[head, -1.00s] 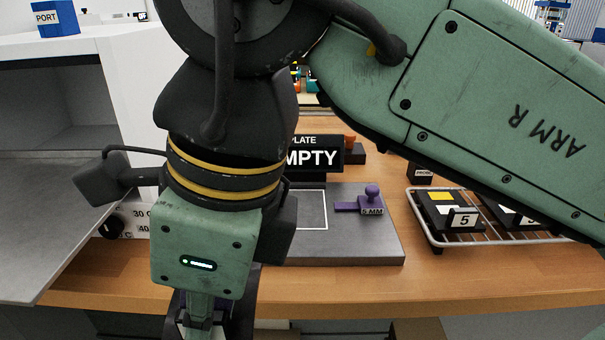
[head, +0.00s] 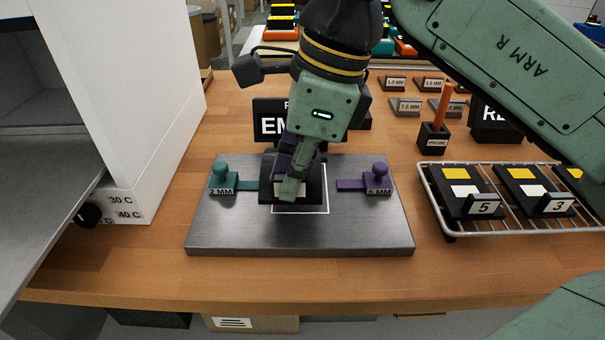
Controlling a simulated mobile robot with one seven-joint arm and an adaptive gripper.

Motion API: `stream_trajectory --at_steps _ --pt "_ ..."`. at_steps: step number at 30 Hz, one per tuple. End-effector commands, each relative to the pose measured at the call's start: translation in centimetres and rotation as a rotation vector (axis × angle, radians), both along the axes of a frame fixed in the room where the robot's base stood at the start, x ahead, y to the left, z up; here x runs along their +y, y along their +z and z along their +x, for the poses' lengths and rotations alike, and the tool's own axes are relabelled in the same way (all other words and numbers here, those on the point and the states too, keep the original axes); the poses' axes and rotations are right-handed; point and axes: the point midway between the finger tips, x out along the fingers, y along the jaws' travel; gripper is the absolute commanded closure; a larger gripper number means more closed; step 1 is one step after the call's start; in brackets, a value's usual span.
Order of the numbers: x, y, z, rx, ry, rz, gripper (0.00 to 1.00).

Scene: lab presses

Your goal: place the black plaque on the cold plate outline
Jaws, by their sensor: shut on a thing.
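The grey metal cold plate (head: 228,238) lies on the wooden bench, with a thin white square outline (head: 300,213) at its middle. My gripper (head: 292,188) points down over the plate and is shut on the black plaque (head: 314,190). The plaque covers most of the outline. The outline's front and right lines show past it, and the plaque overhangs slightly to the left in the picture. My gripper hides part of the plaque. I cannot tell whether the plaque touches the plate.
A teal 2 MM piece (head: 220,180) and a purple 5 MM piece (head: 377,180) flank the outline. A black sign (head: 268,122) stands behind, partly hidden. A wire rack (head: 440,210) with black-and-yellow plaques is at right. A white cabinet (head: 150,130) stands at left.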

Motion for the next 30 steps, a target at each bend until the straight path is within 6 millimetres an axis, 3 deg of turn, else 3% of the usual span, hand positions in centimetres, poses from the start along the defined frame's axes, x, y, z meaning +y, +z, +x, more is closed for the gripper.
stream_trajectory --at_steps 6,16,28,29,30 --pt "-1.3 -0.2 2.2 0.000 0.000 0.000 1.00" --pt "-1.3 -3.6 2.2 0.000 0.000 -0.001 1.00" --pt "-1.3 -4.3 2.2 -0.001 0.001 0.001 1.00" --pt "-1.3 -4.2 2.2 -0.001 0.001 0.001 0.87" --pt "-1.3 -4.1 2.2 -0.001 0.001 0.000 0.84"
